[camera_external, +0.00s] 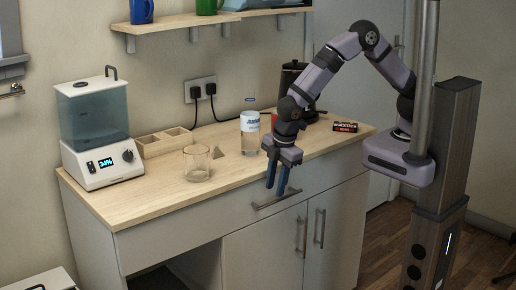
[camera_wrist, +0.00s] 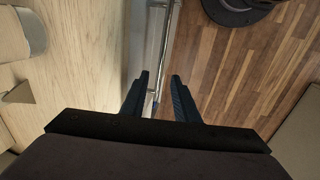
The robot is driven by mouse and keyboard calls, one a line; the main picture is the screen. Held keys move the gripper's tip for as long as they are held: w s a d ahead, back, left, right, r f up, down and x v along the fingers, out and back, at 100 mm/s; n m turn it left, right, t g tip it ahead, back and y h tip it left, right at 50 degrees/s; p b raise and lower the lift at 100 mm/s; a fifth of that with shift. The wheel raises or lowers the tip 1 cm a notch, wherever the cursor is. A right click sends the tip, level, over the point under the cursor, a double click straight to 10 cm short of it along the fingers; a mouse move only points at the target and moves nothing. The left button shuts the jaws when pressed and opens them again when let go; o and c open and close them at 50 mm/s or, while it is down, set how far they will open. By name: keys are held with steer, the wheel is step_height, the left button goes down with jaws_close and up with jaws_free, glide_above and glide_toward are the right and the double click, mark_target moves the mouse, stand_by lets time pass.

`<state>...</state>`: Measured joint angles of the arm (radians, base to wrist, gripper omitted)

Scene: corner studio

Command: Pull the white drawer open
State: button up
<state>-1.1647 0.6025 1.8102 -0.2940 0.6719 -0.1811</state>
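The white drawer (camera_external: 330,173) is the wide panel under the wooden worktop, and its front looks flush with the cabinet. Its metal bar handle (camera_external: 289,197) runs horizontally across the front; it also shows in the wrist view (camera_wrist: 164,38). My gripper (camera_external: 277,194) points down in front of the drawer, with its dark blue fingers at the handle. In the wrist view my gripper (camera_wrist: 160,76) is open, and the bar appears in the gap between the two fingers. I see no clear contact; how deep the bar sits between them is hard to tell.
Two cabinet doors with vertical handles (camera_external: 320,227) are below the drawer. The floor (camera_wrist: 235,60) before the drawer is largely clear.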

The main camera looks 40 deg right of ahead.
steer(key=shift+w+f, duration=0.25)
steer(key=shift+f, duration=0.8)
steer(key=shift+w+f, duration=0.2)
steer(key=shift+f, duration=0.85)
jaws_close()
